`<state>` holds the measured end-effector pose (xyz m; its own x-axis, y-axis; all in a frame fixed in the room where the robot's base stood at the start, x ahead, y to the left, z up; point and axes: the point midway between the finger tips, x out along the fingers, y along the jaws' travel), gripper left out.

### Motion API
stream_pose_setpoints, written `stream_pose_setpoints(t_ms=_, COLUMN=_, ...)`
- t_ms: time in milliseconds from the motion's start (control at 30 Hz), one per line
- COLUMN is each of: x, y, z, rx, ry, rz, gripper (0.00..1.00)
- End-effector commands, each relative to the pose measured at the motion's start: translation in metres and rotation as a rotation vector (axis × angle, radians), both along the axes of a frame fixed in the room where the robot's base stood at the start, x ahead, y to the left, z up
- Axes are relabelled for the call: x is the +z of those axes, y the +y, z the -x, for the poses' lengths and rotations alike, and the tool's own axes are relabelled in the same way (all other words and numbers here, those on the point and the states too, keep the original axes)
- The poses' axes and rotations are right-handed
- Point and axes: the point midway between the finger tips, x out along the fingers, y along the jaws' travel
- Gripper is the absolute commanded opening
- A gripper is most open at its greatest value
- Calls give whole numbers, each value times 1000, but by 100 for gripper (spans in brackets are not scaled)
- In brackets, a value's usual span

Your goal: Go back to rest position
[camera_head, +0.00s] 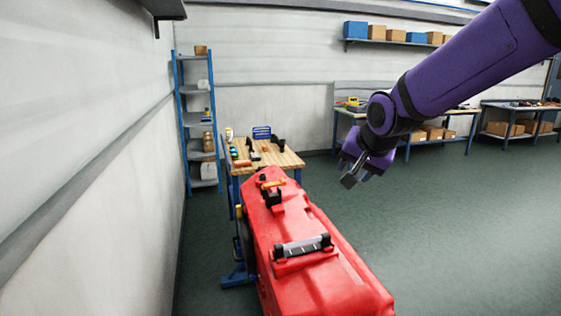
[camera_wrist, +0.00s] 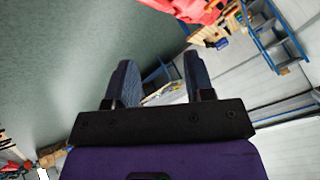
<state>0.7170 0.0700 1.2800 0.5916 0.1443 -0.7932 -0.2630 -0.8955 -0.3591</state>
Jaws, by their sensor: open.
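My gripper (camera_head: 352,178) hangs at the end of my purple arm, which reaches in from the upper right in the head view. It is above the floor, to the right of the red scrubber tank (camera_head: 330,285) and apart from it. In the wrist view, the two fingers of my gripper (camera_wrist: 160,80) stand apart with nothing between them. A red part (camera_wrist: 190,8) shows at the top of the wrist view.
A wooden-topped workbench (camera_head: 285,158) with small items stands behind the tank. A blue shelf rack (camera_head: 200,120) is by the left wall (camera_head: 90,130). Further benches (camera_head: 430,125) line the back wall. The green floor (camera_head: 460,220) at the right is clear.

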Motion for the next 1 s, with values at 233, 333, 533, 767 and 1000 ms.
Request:
stream_pose_setpoints(t_ms=233, x=32, y=-50, z=77, rx=57, ry=24, rz=176, gripper=48)
stream_pose_setpoints(t_ms=333, x=40, y=-69, z=109, rx=84, ry=42, rz=229, gripper=48)
stream_pose_setpoints(t_ms=533, x=49, y=-101, z=176, rx=144, ry=81, rz=304, gripper=48)
stream_pose_setpoints(t_ms=767, x=45, y=-127, z=247, rx=232, ry=121, rz=343, gripper=48)
stream_pose_setpoints(t_ms=1000, x=37, y=-138, z=284, rx=293, ry=142, rz=348, gripper=48)
